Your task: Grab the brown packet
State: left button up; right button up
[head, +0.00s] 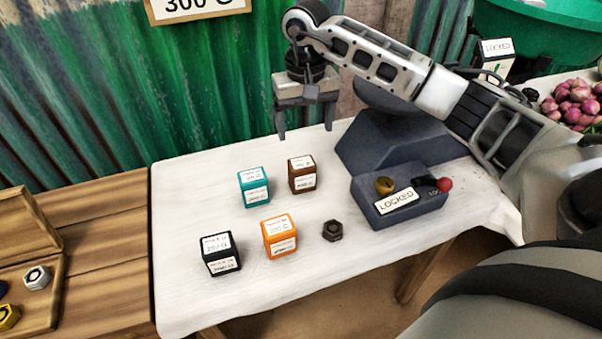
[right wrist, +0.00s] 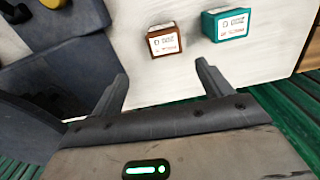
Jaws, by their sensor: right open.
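The brown packet (head: 302,174) is a small box with white labels, upright on the white cloth of the table, behind the orange packet (head: 279,236) and right of the teal packet (head: 253,187). My right gripper (head: 306,129) is open and empty, above the back of the table and apart from the brown packet. In the right wrist view, the brown packet (right wrist: 163,41) lies beyond the two open fingertips (right wrist: 163,75), between them and untouched. The teal packet also shows there (right wrist: 227,24). My left gripper is not in view.
A black packet (head: 220,254) and a dark hex nut (head: 332,231) are on the cloth (head: 190,200). A dark grey device (head: 400,197) with a LOCKED label stands right of the packets. A wooden box (head: 30,270) is at left. Green corrugated metal (head: 130,90) rises behind the table.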

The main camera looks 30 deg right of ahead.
aim_at(302, 163)
notch_tip(302, 163, down, 6)
jog(key=shift+a+f, duration=0.1)
jog(key=f, duration=0.2)
jog(key=a+f+p, duration=0.1)
jog(key=f, duration=0.1)
jog(key=shift+s+f, duration=0.1)
jog(key=shift+s, duration=0.25)
jog(key=shift+f, duration=0.45)
jog(key=c, duration=1.2)
